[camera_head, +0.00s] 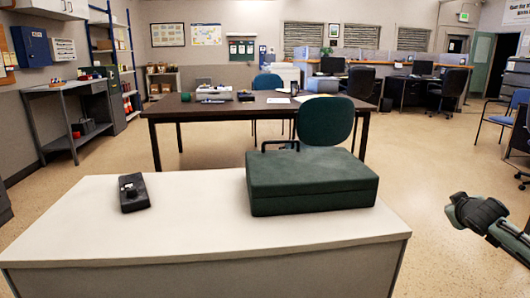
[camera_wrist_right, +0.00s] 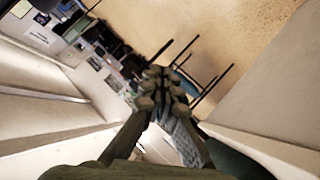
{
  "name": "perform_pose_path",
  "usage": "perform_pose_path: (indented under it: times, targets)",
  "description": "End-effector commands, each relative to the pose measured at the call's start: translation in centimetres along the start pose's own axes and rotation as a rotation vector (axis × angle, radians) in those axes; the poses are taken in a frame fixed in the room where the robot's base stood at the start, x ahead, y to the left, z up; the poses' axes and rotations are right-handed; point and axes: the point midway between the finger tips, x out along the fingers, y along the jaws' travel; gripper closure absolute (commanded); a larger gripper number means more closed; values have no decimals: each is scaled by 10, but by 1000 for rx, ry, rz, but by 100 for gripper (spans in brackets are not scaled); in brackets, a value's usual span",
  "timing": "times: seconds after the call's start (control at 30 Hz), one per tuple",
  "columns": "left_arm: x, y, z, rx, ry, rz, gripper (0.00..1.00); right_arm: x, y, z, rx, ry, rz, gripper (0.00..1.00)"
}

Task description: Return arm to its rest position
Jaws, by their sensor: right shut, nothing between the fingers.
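My right gripper (camera_head: 462,208) is at the right edge of the head view, held over the open floor to the right of the white desk (camera_head: 90,232). It is apart from the desk and from everything on it. In the right wrist view its fingers (camera_wrist_right: 163,92) are together with nothing between them. My left gripper is in neither view. A closed dark green case (camera_head: 312,182) lies on the right half of the white desk. A small black device (camera_head: 133,192) lies on the left half.
A dark brown table (camera_head: 180,107) stands behind the desk, with a green chair (camera_head: 325,122) between them. A blue chair (camera_head: 497,118) stands at the far right. A grey workbench (camera_head: 65,125) is along the left wall. The floor (camera_head: 425,160) around my right gripper is clear.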

Motion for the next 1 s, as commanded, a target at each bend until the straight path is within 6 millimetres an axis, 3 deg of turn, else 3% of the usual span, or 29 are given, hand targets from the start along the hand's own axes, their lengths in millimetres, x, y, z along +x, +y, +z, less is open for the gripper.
perform_pose_path:
  times: [0.03,0.2,0.3,0.4,0.6,0.77,1.0]
  targets:
    - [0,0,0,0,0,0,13,-4,-21,39,-58,-53,-16,100]
    - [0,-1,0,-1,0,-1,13,-37,-64,154,-257,-212,-50,100]
    - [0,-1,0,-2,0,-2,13,-60,-78,205,-355,-285,-67,100]
    - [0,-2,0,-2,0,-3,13,-82,-85,243,-431,-341,-82,100]
    - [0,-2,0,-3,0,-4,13,-120,-92,299,-553,-428,-108,100]
    - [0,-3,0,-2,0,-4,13,-151,-94,335,-640,-486,-128,100]
    - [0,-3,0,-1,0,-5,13,-172,-168,365,-452,-528,-233,100]
